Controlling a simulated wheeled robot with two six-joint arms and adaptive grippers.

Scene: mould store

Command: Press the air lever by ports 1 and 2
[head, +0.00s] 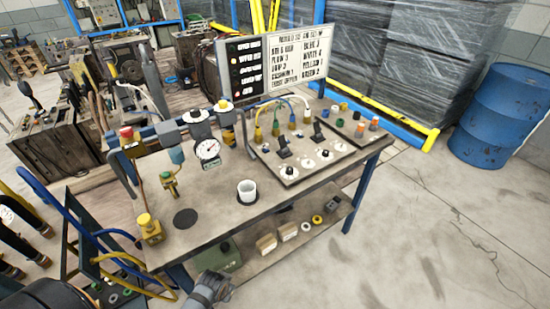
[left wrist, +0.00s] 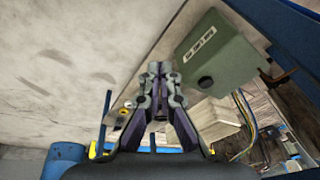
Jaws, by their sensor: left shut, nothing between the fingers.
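A sloped panel (head: 270,163) on the workbench (head: 215,225) carries two black levers in the head view, a left one (head: 283,152) and a right one (head: 318,136). Round white port discs sit in front of them and coloured hose connectors behind. The port numbers are too small to read, so I cannot tell which lever is by ports 1 and 2. My left gripper (head: 208,290) is at the bottom of the head view, away from the panel, in front of the bench. In the left wrist view it (left wrist: 158,70) is shut and empty. My right gripper is not seen.
A white cup (head: 247,190), a pressure gauge (head: 208,150) and a yellow fitting (head: 149,228) stand on the bench. A sign board (head: 275,65) rises behind the panel. A green box (head: 218,258), also in the left wrist view (left wrist: 215,55), sits below the benchtop. Open floor lies right.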

